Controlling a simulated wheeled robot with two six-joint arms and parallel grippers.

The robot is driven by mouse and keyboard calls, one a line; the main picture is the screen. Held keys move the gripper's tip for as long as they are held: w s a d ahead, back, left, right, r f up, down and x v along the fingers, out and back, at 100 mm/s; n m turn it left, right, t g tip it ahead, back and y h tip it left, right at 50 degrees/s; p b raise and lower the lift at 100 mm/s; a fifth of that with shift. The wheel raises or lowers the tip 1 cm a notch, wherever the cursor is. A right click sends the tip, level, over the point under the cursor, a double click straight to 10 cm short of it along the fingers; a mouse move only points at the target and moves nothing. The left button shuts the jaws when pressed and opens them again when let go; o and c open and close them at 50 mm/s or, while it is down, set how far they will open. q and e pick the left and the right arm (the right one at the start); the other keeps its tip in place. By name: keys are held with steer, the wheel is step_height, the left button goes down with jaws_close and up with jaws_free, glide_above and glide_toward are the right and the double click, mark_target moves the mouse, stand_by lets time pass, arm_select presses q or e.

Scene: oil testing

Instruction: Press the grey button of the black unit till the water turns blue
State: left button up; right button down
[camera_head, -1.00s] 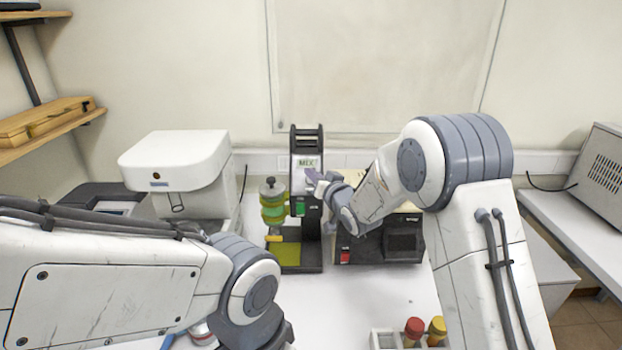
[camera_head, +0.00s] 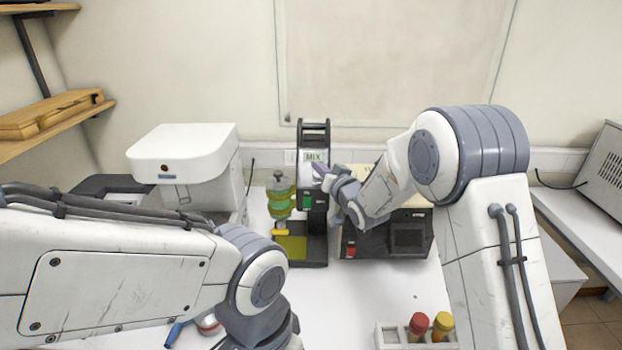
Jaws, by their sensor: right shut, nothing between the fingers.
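The black unit (camera_head: 314,240) stands at the back of the table and has a "MIX" label (camera_head: 314,156) and a green patch (camera_head: 307,201) on its front. A vessel with green contents (camera_head: 281,200) is at its left side, above a yellow-green plate. My right gripper (camera_head: 322,170) is shut and empty, its tips at the unit's upper front, just below the label. I cannot tell whether they touch it. I cannot make out a grey button; the gripper may cover it. My left arm crosses the lower left, and its gripper is out of view.
A second device (camera_head: 385,241) with a dark front and a red switch stands right of the unit, under my right forearm. A white machine (camera_head: 184,160) stands to the left. A rack (camera_head: 390,337) with red- and yellow-capped tubes is at the front right. The table's middle is clear.

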arm_select(q)
jaws_close()
stand_by(1.6)
